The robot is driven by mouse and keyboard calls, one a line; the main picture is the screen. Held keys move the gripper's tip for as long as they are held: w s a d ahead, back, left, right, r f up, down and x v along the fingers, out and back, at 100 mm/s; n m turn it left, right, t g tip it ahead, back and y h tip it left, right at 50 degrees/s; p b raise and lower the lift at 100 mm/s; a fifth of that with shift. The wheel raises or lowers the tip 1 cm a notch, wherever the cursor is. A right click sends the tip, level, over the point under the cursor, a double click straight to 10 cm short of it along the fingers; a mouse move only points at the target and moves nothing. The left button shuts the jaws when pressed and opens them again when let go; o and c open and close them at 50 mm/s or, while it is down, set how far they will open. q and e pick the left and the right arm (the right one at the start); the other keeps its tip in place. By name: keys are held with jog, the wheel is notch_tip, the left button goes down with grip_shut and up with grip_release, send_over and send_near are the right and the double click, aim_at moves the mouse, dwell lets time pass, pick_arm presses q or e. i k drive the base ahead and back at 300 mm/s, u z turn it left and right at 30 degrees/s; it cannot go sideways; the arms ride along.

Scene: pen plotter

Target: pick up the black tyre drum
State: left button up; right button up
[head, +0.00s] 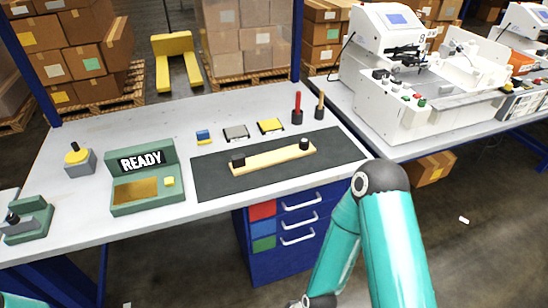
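I cannot single out a black tyre drum for certain. Two small black cylinders, a left one (238,160) and a right one (304,144), sit at the ends of a pale yellow bar (272,158) on a dark mat (212,184). My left gripper is not in view either.
A white machine (385,85) stands on the right bench. Drawers (295,225) sit below.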

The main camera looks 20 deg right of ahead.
aim_at(304, 143)
jog(key=k, duration=1.3)
jog(key=z, duration=0.55)
jog(key=i, duration=0.95)
jog(key=z, duration=0.6)
jog(key=i, duration=1.05)
jog(key=u, duration=0.65)
jog(key=i, duration=0.45)
jog(key=u, duration=0.35)
jog(key=k, duration=0.9)
jog(key=u, duration=0.05)
